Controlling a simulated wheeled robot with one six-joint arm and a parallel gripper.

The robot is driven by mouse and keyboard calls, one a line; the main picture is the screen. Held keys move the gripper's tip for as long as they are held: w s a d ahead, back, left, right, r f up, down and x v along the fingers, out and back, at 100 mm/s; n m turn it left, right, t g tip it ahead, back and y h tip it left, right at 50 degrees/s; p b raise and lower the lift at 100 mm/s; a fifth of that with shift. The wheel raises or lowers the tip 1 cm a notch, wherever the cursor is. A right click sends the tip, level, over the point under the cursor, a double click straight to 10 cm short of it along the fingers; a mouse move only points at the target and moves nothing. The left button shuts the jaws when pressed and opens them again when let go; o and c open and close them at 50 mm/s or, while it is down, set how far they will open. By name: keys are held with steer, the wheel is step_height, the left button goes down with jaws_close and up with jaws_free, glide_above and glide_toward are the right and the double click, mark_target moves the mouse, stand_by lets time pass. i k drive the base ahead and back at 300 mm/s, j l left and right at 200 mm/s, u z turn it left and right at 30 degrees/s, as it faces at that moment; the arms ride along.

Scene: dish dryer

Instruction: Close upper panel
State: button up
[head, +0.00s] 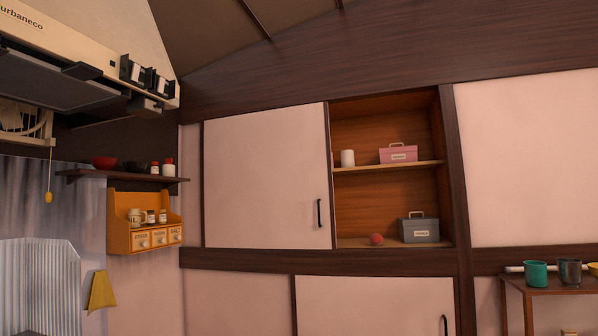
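The upper panel (262,178) is a pale sliding door in a dark wood frame, with a dark vertical handle (320,213) near its right edge. It covers the left part of the upper cupboard. To its right the cupboard (365,205) stands open, showing a wooden interior with two levels. The open gap reaches from the panel's right edge to the dark post (457,170). My gripper does not show in this view.
In the cupboard are a pink box (398,154), a white cup (347,158), a grey box (419,229) and a red ball (376,239). A lower panel (370,306) sits below.

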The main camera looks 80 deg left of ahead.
mark_target(267, 177)
steer(key=u, duration=2.6)
steer(key=i+l, duration=0.2)
steer(key=i, duration=0.25)
steer(key=i+l, duration=0.2)
steer(key=i, duration=0.25)
steer(key=i+l, duration=0.2)
steer(key=i, duration=0.3)
steer(key=i+l+u, duration=0.1)
steer(key=i, duration=0.35)
steer(key=i+l, duration=0.3)
steer(key=i, duration=0.15)
